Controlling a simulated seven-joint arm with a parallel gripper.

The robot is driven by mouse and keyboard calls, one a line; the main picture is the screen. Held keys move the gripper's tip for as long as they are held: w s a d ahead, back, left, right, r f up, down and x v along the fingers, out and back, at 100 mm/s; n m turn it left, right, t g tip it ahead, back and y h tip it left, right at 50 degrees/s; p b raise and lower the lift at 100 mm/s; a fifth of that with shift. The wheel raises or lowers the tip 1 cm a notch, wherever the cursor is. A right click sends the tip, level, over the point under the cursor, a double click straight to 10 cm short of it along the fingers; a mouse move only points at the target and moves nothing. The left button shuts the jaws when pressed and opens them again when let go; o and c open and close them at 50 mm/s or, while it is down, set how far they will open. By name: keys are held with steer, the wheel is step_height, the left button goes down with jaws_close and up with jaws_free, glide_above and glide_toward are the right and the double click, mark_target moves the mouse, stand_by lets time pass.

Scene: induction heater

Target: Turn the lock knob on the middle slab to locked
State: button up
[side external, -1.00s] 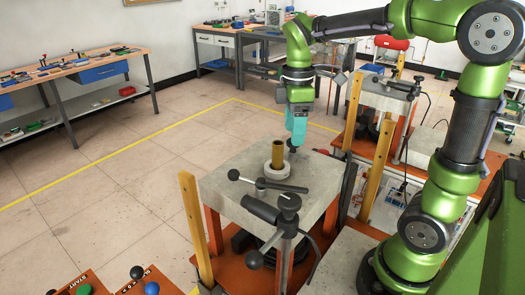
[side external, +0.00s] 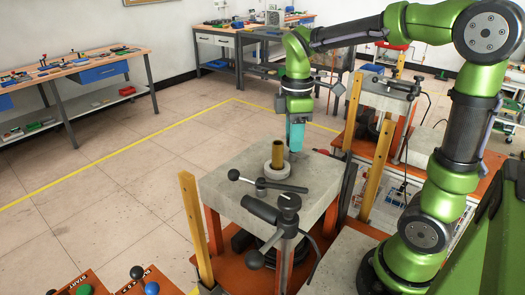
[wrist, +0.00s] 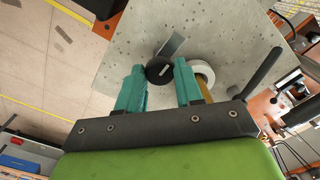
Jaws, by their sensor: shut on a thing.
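The middle slab (side external: 225,185) is a grey speckled block with a station on either side; it also shows in the wrist view (wrist: 225,35). The lock knob (wrist: 159,70) is round and black with a pale mark, and a flat grey bar (wrist: 173,44) reaches out from beside it. My gripper (wrist: 160,80) has its two teal fingers on either side of the knob, shut on it. In the side view my gripper (side external: 296,148) points down at the slab's far part, and the knob is hidden there.
A brass cylinder (side external: 278,152) in a white ring (side external: 277,170) stands close beside my gripper. A black lever (side external: 262,184) and a clamp handle (side external: 262,212) sit at the slab's near side. Wooden posts (side external: 195,230) flank it. Open floor lies left.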

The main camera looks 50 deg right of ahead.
steer(key=shift+m, duration=0.4)
steer(key=m, duration=0.3)
steer(key=shift+m, duration=0.3)
steer(key=m, duration=0.4)
steer(key=shift+m, duration=0.3)
steer(key=m, duration=0.4)
steer(key=shift+r+m, duration=0.1)
steer(key=shift+m, duration=2.4)
steer(key=o, duration=1)
steer(key=shift+o, duration=0.2)
step_height(320, 180, up, 17)
